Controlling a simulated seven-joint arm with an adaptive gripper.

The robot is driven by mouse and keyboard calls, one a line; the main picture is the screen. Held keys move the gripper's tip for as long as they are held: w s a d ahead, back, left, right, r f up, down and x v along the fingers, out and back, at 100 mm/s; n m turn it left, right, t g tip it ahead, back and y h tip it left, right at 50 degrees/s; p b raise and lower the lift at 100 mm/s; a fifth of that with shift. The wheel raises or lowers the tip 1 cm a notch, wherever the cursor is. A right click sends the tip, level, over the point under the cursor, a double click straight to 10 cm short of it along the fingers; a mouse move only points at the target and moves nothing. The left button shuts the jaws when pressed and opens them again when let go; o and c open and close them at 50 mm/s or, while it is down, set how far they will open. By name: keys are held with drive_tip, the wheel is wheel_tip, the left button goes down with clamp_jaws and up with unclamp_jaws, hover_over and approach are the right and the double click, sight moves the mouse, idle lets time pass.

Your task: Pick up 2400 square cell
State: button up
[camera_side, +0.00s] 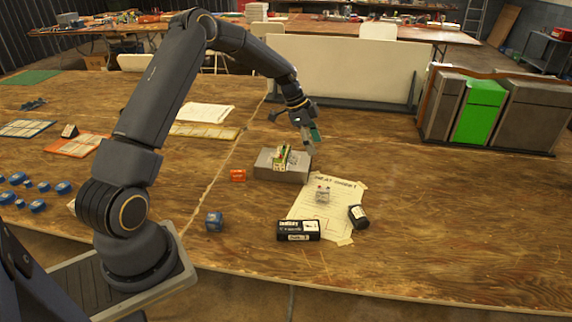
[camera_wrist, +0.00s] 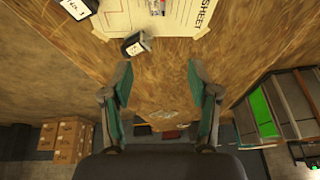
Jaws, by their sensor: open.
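No label reading 2400 is legible, so I cannot tell for certain which cell is the square one. A short black cell with a white face (camera_side: 358,216) lies at the right edge of the cheat sheet (camera_side: 300,209); it also shows in the wrist view (camera_wrist: 136,44). A longer black pack with white lettering (camera_side: 298,231) lies at the sheet's front edge. A blue cube-shaped cell (camera_side: 214,221) stands to the left. My gripper (camera_side: 312,142) is above the table, behind the sheet. In the wrist view its fingers (camera_wrist: 158,68) are apart with nothing between them.
A grey charger block (camera_side: 268,167) holding upright coloured pieces stands just left of my gripper. Orange cells (camera_side: 237,175) lie beside it. A small clear-and-red item (camera_side: 323,194) sits on the sheet. Grey and green bins (camera_side: 480,112) stand at right. The front right table is clear.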

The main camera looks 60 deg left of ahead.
wheel_tip(320, 180, down, 4)
drive_tip(key=s+a, duration=0.1)
hover_over(323, 189)
drive_tip(key=s+a, duration=0.2)
drive_tip(key=shift+n, duration=0.4)
drive_tip(key=f, duration=0.9)
drive_tip(key=shift+d, duration=0.25)
drive_tip(key=shift+g, duration=0.3)
drive_tip(key=shift+w+x, duration=0.15)
drive_tip(key=shift+x, duration=1.35)
drive_tip(key=shift+w+x, duration=0.2)
drive_tip(key=shift+x, duration=1.35)
drive_tip(key=shift+a+r, duration=0.1)
drive_tip(key=shift+r, duration=0.05)
clamp_jaws()
